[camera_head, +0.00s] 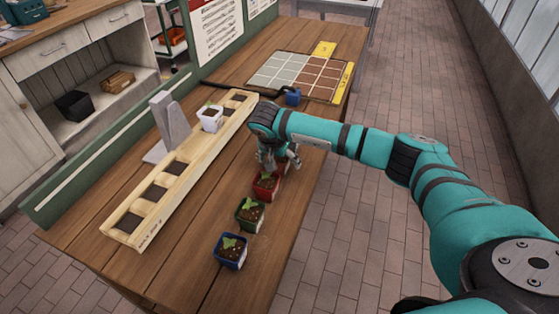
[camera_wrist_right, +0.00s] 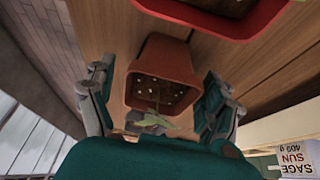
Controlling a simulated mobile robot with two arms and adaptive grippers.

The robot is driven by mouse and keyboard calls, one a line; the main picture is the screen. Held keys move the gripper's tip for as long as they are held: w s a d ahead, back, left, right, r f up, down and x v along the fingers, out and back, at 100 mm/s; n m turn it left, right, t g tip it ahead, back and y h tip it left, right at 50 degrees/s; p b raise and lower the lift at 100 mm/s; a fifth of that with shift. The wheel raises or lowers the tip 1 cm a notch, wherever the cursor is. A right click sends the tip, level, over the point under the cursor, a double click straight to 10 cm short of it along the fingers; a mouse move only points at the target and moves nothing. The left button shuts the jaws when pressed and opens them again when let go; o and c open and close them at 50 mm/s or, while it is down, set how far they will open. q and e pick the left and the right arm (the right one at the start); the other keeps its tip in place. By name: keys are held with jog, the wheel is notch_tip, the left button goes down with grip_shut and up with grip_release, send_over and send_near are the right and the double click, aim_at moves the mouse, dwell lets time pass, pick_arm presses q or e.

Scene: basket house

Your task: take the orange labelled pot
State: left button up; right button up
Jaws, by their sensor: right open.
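An orange-red pot (camera_wrist_right: 183,52) with soil and a small green seedling stands between the fingers of my right gripper (camera_wrist_right: 157,98) in the wrist view. The fingers are open, one on each side of it; I cannot tell whether they touch it. No label shows on its visible side. In the head view my right gripper (camera_head: 279,158) reaches down over the row of pots and mostly hides this pot. A red pot (camera_head: 265,191) stands just in front of the gripper; its rim also shows in the wrist view (camera_wrist_right: 225,27). My left gripper is not in view.
A green pot (camera_head: 249,222) and a blue pot (camera_head: 229,261) continue the row towards the near table edge. A wooden rack (camera_head: 125,226) holds a white pot (camera_head: 211,124). A grey stand (camera_head: 168,125) is beside it. A gridded tray (camera_head: 335,97) lies at the back.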

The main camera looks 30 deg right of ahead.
jog(key=c, duration=1.6)
jog(key=shift+r, duration=0.1)
jog(key=shift+w, duration=0.1)
